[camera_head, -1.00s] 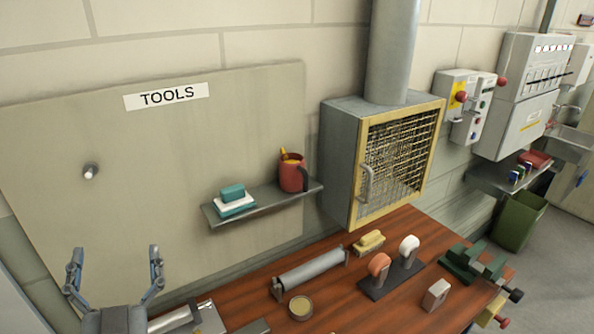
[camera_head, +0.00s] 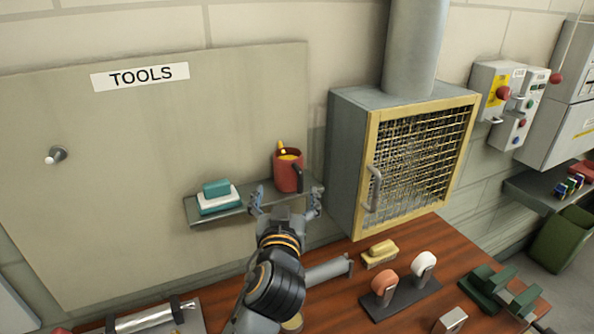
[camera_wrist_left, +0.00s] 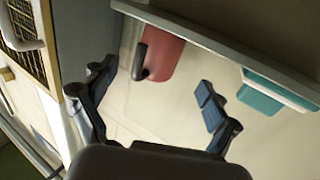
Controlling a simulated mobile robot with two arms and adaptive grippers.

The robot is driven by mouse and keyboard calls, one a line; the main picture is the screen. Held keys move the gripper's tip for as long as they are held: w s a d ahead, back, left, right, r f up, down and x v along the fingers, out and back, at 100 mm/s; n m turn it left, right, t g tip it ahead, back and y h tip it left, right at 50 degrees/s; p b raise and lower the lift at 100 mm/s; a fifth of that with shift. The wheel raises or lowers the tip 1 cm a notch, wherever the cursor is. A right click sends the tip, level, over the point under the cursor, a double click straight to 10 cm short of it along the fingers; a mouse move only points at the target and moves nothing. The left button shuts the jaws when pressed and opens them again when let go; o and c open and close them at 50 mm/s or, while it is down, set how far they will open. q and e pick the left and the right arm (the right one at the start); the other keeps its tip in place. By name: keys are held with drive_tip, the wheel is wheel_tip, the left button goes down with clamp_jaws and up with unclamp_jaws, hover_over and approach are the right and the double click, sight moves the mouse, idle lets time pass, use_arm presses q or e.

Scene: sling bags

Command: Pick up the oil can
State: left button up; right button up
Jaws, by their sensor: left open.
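The red oil can (camera_head: 287,173), with a dark handle and something yellow at its top, stands on a grey wall shelf (camera_head: 222,217). In the left wrist view the red can (camera_wrist_left: 164,58) appears tilted, with its dark handle beside it. My left gripper (camera_head: 287,198) is open and empty, in front of the shelf just below the can in the head view. In the left wrist view its spread fingers (camera_wrist_left: 152,88) point toward the can, with nothing between them. My right gripper is not in view.
A teal block on a white and teal base (camera_head: 217,199) sits left of the can on the shelf. A grey cabinet with a yellow-framed mesh door (camera_head: 420,160) stands close on the right. The wooden bench (camera_head: 395,300) below holds a roller, brushes and other tools.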

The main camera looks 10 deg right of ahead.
sight(288, 178)
use_arm(q)
drive_tip(key=x, duration=0.4)
drive_tip(key=shift+w+f, duration=0.15)
drive_tip(key=shift+w+d, duration=0.2)
drive_tip(key=shift+d, duration=0.05)
drive_tip(key=shift+w+d+b, duration=0.1)
drive_tip(key=shift+w+b, duration=0.25)
drive_tip(key=shift+w, duration=0.25)
drive_tip(key=x, duration=0.3)
drive_tip(key=shift+w, duration=0.1)
drive_tip(key=shift+w+d, duration=0.1)
drive_tip(key=shift+w, duration=0.25)
drive_tip(key=shift+s, duration=0.15)
drive_tip(key=c, duration=1.4)
drive_tip(key=shift+c, duration=0.4)
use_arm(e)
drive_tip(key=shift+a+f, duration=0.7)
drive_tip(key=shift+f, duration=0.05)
